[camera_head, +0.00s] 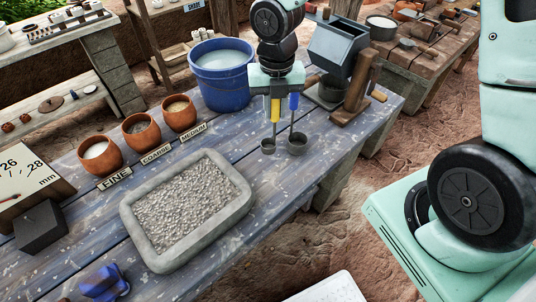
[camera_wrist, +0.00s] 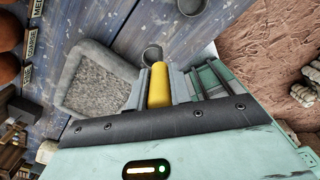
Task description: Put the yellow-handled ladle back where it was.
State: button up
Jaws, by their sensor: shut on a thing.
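My gripper (camera_head: 275,93) points down over the blue plank table and is shut on the yellow handle of the yellow-handled ladle (camera_head: 275,109). The ladle hangs upright with its small grey cup (camera_head: 268,147) at the bottom; I cannot tell whether the cup touches the table. In the wrist view the yellow handle (camera_wrist: 159,86) sits between my two fingers, with the cup (camera_wrist: 152,55) beyond it. A blue-handled ladle (camera_head: 294,103) stands upright just right of it, its cup (camera_head: 297,145) close beside. What supports the blue one is hidden behind my gripper.
A stone tray of gravel (camera_head: 128,214) lies left of the ladles. A blue bucket (camera_head: 222,88) and several clay bowls (camera_head: 101,154) with labels stand behind. A wooden stand with a grey box (camera_head: 337,50) is close on the right. Bare planks lie between tray and ladles.

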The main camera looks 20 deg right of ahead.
aim_at(274, 139)
notch_tip(274, 139, down, 9)
jog(key=shift+f, duration=0.1)
dwell(0.3)
jog(key=shift+f, duration=0.1)
jog(key=o, duration=0.9)
